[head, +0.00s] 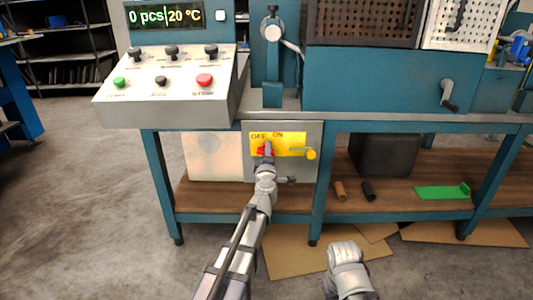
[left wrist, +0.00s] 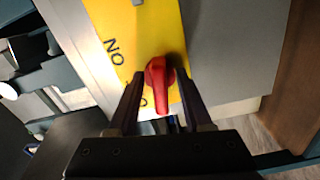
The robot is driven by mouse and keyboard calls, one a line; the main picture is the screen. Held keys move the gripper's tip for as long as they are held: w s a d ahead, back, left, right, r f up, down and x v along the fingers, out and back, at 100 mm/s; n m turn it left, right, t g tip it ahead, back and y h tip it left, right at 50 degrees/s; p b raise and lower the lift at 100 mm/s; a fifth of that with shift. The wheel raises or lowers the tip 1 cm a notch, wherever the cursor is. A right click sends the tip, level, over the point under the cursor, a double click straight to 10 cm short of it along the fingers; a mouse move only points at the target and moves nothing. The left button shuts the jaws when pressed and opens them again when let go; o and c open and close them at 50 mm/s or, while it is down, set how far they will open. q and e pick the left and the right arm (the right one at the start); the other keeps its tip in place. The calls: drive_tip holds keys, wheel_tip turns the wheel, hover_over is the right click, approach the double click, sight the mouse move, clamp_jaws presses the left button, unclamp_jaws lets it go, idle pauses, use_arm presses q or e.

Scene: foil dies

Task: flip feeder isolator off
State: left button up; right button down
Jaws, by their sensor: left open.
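The feeder isolator is a yellow plate (head: 293,138) marked OFF on the left and ON on the right, on a grey box under the bench. Its red handle (left wrist: 158,85) shows in the left wrist view, with its narrow end pointing down there, away from the ON mark. My left gripper (head: 266,148) is at the isolator, partly hiding the handle and plate in the head view. In the left wrist view its open fingers (left wrist: 158,92) stand on either side of the handle; contact is unclear. My right gripper (head: 344,255) is low in the head view, its jaws indistinct.
Above left is a control panel (head: 168,100) with coloured buttons and black switches. A brown shelf (head: 395,192) below holds a dark bin (head: 383,155) and a green piece (head: 440,192). Cardboard lies on the floor.

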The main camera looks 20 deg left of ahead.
use_arm(q)
drive_tip(key=shift+c, duration=0.2)
clamp_jaws()
idle(0.3)
drive_tip(key=shift+n, duration=1.1)
drive_tip(key=shift+o, duration=0.2)
unclamp_jaws()
